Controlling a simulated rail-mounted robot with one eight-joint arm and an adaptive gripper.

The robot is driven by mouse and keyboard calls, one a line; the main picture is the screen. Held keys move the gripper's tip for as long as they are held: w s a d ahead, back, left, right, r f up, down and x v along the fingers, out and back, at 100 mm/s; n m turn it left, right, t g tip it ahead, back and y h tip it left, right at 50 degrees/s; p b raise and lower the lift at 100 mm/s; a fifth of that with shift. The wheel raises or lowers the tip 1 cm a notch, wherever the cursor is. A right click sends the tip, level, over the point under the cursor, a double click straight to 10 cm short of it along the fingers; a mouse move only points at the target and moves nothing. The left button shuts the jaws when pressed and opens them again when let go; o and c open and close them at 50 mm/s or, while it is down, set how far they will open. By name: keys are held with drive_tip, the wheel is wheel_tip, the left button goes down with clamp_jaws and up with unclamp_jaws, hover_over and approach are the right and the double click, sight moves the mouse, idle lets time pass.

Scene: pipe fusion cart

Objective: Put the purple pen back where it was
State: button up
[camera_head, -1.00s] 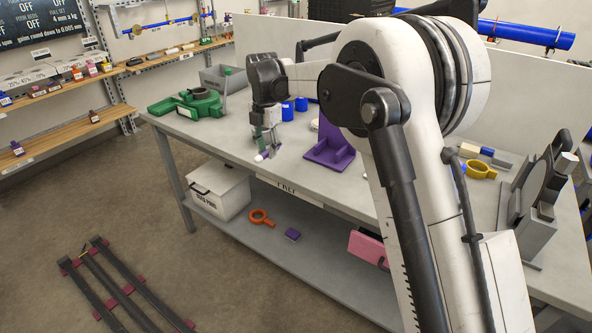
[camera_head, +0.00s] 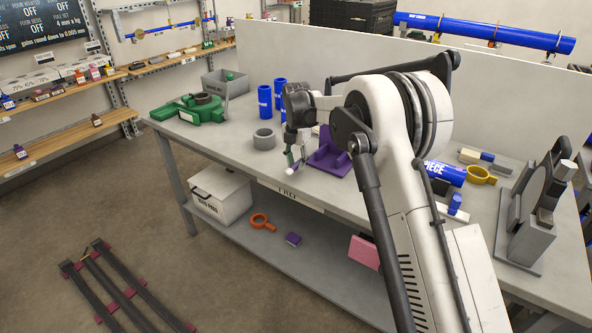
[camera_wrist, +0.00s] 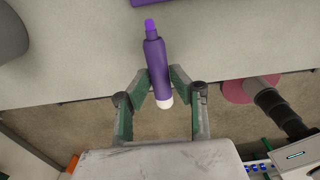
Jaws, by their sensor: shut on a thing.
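The purple pen (camera_wrist: 155,55) is between the fingers of my gripper (camera_wrist: 160,82) in the wrist view. My gripper is shut on it near its white end, and its narrow purple tip points away from the gripper, over the table. In the head view my gripper (camera_head: 294,158) is low at the table's front edge, just left of a purple bracket (camera_head: 332,165). Only the pen's white end (camera_head: 289,171) shows clearly there; the rest is hard to make out.
A grey ring (camera_head: 264,139) and blue tubes (camera_head: 265,102) stand left of and behind my gripper. A green clamp (camera_head: 200,108) sits at the table's left end. Below are a white box (camera_head: 220,194) and an orange ring (camera_head: 262,220) on the lower shelf.

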sight(296, 164)
drive_tip(key=shift+f, duration=1.6)
drive_tip(key=shift+f, duration=0.2)
drive_tip(key=o, duration=0.9)
drive_tip(key=shift+r, duration=0.1)
